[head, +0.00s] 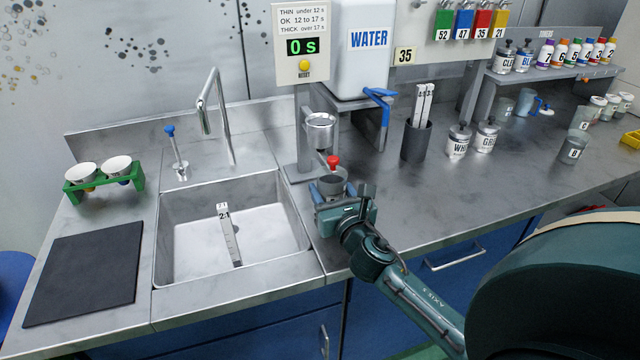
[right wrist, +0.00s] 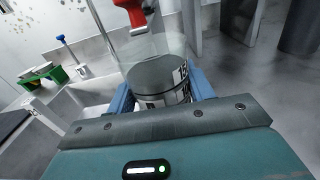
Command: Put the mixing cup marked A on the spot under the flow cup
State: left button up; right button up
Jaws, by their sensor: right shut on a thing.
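My right gripper (head: 332,188) is shut on a clear mixing cup (head: 331,184) with dark grey content, held upright between its blue fingers. In the right wrist view the cup (right wrist: 157,72) shows between the fingers, with a partly hidden black-and-white label; I cannot read a letter A on it. The metal flow cup (head: 320,124) hangs on its stand under the timer. A red tap or knob (head: 333,161) shows just above the held cup and also at the top of the wrist view (right wrist: 131,10). The spot under the flow cup is hidden. My left gripper is not in view.
The sink (head: 275,240) with a 2:1 stick in it lies left of the gripper. The water tank (head: 362,50) with its blue tap (head: 380,95) and a dark stick holder (head: 416,140) stand to the right. A cup marked B (head: 573,150) stands far right.

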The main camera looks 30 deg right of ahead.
jog(key=x, duration=0.6)
jog(key=shift+w, duration=0.2)
jog(key=shift+w+f, duration=0.1)
jog(key=shift+f, duration=0.15)
notch_tip(320, 180, down, 3)
jog(key=shift+r+b, duration=0.2)
jog(key=shift+b, duration=0.35)
jog(key=shift+f, duration=0.25)
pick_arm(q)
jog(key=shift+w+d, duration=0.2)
pick_arm(e)
jog(key=shift+f, duration=0.1)
jog(key=o, duration=1.1)
jog(key=shift+c, duration=0.2)
